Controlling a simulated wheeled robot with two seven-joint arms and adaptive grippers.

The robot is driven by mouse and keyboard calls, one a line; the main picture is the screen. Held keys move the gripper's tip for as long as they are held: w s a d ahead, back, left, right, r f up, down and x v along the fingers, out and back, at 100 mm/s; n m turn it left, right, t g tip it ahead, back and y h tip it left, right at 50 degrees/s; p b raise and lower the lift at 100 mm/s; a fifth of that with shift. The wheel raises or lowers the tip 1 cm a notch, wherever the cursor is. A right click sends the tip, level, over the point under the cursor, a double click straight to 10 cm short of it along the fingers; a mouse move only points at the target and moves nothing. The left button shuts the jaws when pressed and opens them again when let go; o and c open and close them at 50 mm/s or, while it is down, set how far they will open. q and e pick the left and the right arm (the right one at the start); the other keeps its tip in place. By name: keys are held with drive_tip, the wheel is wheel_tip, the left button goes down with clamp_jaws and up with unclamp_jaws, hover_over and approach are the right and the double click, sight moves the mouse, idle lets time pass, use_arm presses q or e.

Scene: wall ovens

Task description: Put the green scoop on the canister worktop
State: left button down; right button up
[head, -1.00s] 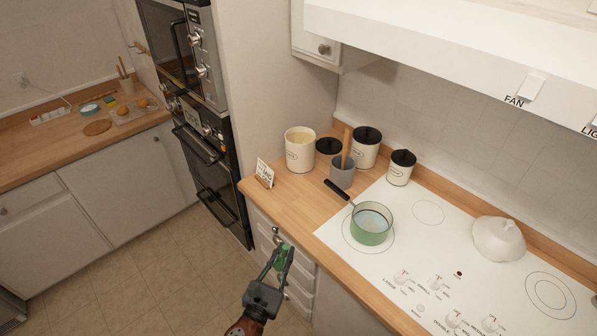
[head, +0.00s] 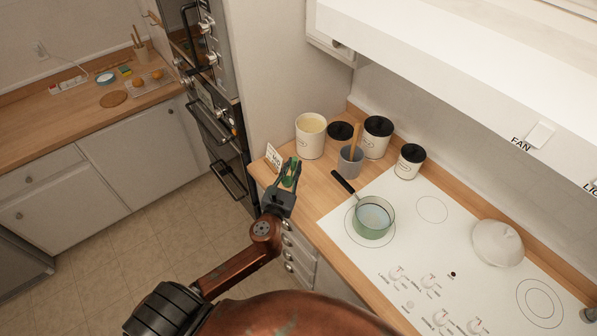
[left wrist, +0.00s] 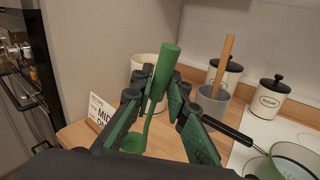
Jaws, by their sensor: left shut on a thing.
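My left gripper (head: 289,178) is shut on the green scoop (left wrist: 165,75), with the handle between its fingers. In the left wrist view the handle points up and the scoop's bowl hangs low, partly hidden by a finger. The canister worktop (head: 318,188) is the wooden counter left of the cooktop. The gripper and scoop are over its left front edge, close to the small sign card (head: 273,156). I cannot tell whether the scoop touches the wood. A dark part at the lower right edge may be my right gripper (head: 574,320), cut off by the frame.
An open cream canister (head: 311,140), a black lid (head: 340,131), a grey utensil pot (head: 350,165) and lidded canisters (head: 377,140) stand at the back. A green pan (head: 372,222) sits on the cooktop, its handle reaching over the wood. The worktop's front middle is clear.

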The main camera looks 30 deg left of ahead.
use_arm(q)
drive_tip(key=w+a+f+b, duration=0.1)
drive_tip(key=w+f+b, duration=0.2)
drive_tip(key=f, duration=0.6)
drive_tip(key=shift+x, duration=1.1)
use_arm(e)
drive_tip(key=f, duration=0.1)
drive_tip(key=w+f, duration=0.1)
drive_tip(key=f, duration=0.1)
drive_tip(key=shift+w+a, duration=0.2)
drive_tip(key=shift+w, duration=0.05)
use_arm(q)
drive_tip(key=shift+a+f, duration=0.1)
use_arm(e)
drive_tip(key=shift+d, duration=0.1)
use_arm(q)
drive_tip(key=shift+f, duration=0.1)
drive_tip(key=c, duration=1.9)
unclamp_jaws()
use_arm(e)
drive_tip(key=shift+w+f, duration=0.1)
drive_tip(key=shift+w, duration=0.35)
